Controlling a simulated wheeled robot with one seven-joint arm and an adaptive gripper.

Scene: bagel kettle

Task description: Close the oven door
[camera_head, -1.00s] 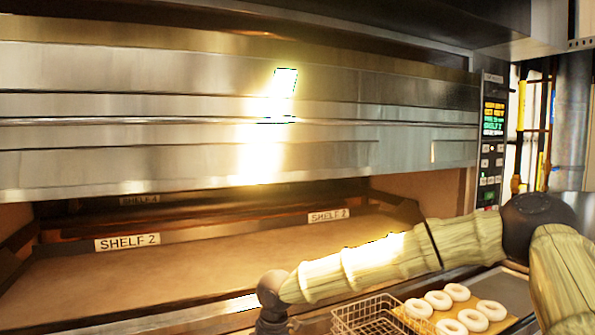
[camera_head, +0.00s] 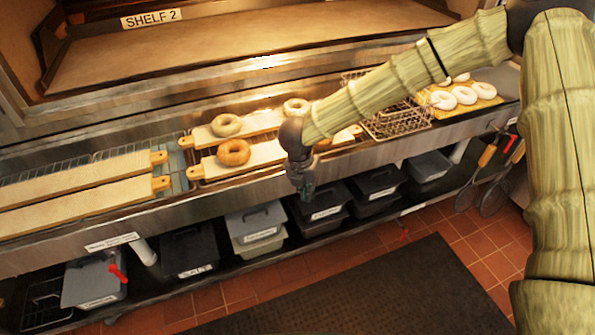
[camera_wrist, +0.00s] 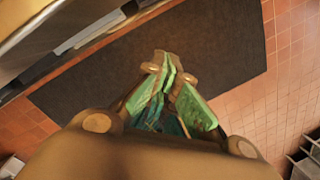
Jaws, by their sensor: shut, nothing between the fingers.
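The oven's lower opening shows at the top of the head view, with a flat shelf (camera_head: 290,30) labelled SHELF 2 visible inside. The oven door itself is out of the picture now. My gripper (camera_head: 306,196) hangs pointing down in front of the counter's front edge, below and away from the oven opening. In the wrist view its green fingers (camera_wrist: 170,72) are shut with nothing between them, above the dark floor mat.
The counter (camera_head: 60,245) holds wooden boards (camera_head: 80,180), several bagels (camera_head: 234,152) and a wire basket (camera_head: 395,122). Lidded bins (camera_head: 257,225) stand on a low shelf beneath. A dark mat (camera_head: 370,290) lies on the red tile floor (camera_head: 450,232), which looks clear.

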